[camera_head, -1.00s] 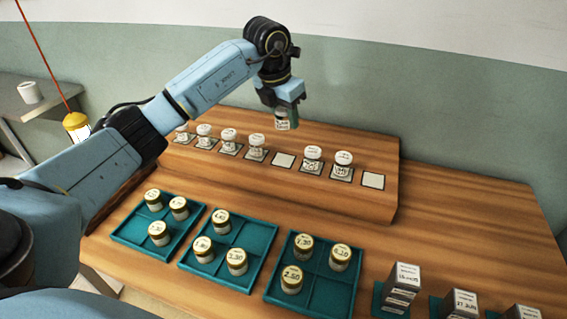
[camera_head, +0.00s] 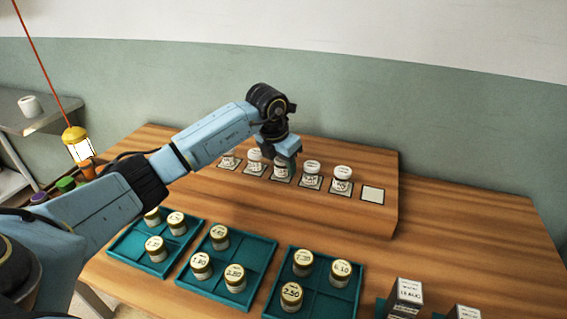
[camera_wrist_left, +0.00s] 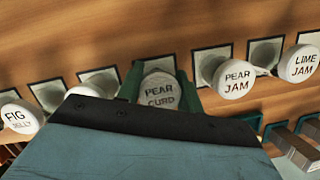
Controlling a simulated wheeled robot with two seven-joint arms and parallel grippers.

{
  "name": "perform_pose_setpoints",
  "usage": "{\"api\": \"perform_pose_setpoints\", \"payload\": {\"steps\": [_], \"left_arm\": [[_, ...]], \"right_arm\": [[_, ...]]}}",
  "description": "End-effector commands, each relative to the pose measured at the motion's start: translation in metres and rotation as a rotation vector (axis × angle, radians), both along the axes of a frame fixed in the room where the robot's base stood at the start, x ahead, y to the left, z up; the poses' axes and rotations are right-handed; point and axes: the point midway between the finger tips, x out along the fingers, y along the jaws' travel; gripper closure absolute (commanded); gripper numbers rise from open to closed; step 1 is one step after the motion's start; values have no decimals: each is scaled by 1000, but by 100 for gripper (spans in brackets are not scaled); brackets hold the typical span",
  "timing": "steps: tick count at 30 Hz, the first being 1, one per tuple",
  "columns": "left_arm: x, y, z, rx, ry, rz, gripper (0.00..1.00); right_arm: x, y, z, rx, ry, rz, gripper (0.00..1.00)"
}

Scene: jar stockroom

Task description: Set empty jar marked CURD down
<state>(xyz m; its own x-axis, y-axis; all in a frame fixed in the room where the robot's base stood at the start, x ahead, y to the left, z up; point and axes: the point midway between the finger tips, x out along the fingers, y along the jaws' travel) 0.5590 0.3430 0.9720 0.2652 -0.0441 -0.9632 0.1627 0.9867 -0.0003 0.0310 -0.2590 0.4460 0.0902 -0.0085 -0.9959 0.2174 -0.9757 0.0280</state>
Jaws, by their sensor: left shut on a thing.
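The jar marked PEAR CURD (camera_wrist_left: 160,92) has a white lid and sits between the two green fingers of my left gripper (camera_wrist_left: 158,84) in the left wrist view. In the head view the left gripper (camera_head: 287,160) is shut on this jar (camera_head: 281,170), low over a square mat (camera_head: 280,180) on the raised wooden shelf (camera_head: 330,205). I cannot tell whether the jar's base touches the mat. The jar stands about upright, in line with the row. My right gripper is not in view.
A PEAR JAM jar (camera_wrist_left: 235,78) stands close on one side, with a LIME JAM jar (camera_wrist_left: 299,64) beyond. A FIG JELLY jar (camera_wrist_left: 20,117) is on the other side. An empty mat (camera_head: 373,194) lies at the row's right end. Teal trays (camera_head: 260,252) with gold-lidded jars stand in front.

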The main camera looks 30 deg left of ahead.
Motion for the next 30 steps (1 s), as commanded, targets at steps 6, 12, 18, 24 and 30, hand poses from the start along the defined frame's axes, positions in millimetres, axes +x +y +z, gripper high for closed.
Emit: {"api": "perform_pose_setpoints", "payload": {"steps": [6, 12, 18, 24, 30], "left_arm": [[0, 0, -3, 0, 0, 0, 52], [0, 0, -2, 0, 0, 0, 42], [0, 0, 1, 0, 0, 0, 42], [-6, 2, 27, 2, -3, 0, 42], [-18, 4, 70, 1, -5, 0, 42]], "right_arm": [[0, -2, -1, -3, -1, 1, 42], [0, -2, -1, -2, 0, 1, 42], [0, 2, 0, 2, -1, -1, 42], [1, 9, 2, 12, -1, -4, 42], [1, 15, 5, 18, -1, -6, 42]]}}
